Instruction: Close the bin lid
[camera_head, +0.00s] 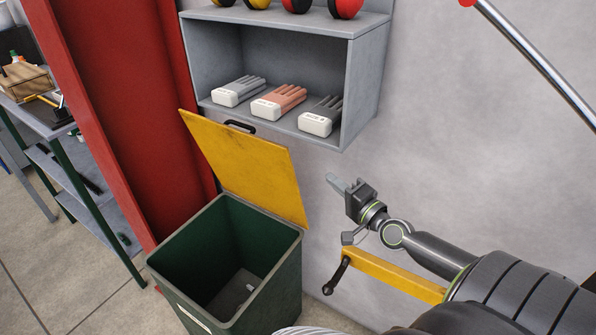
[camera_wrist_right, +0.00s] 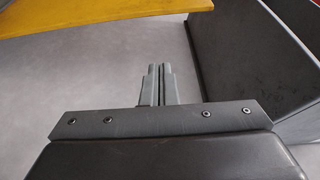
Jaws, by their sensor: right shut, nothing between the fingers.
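A dark green bin (camera_head: 273,288) stands on the floor against the wall. Its yellow lid (camera_head: 245,165) is raised, tilted up at the back of the bin, with a black handle (camera_head: 240,126) on its top edge. The bin's mouth is open and a few small things lie on its bottom. My right gripper (camera_head: 338,183) is shut and empty, to the right of the lid and apart from it. In the wrist view its fingers (camera_wrist_right: 157,78) are together, and part of a yellow panel (camera_wrist_right: 80,15), likely the lid, shows at upper left. My left gripper is out of view.
A grey wall shelf (camera_head: 361,88) hangs just above the lid, holding several glove-like items and red and yellow ear-muff-like items. A red column (camera_head: 120,110) stands left of the bin. A yellow bar (camera_head: 395,275) with a dark end is below my right arm. Bare wall lies right.

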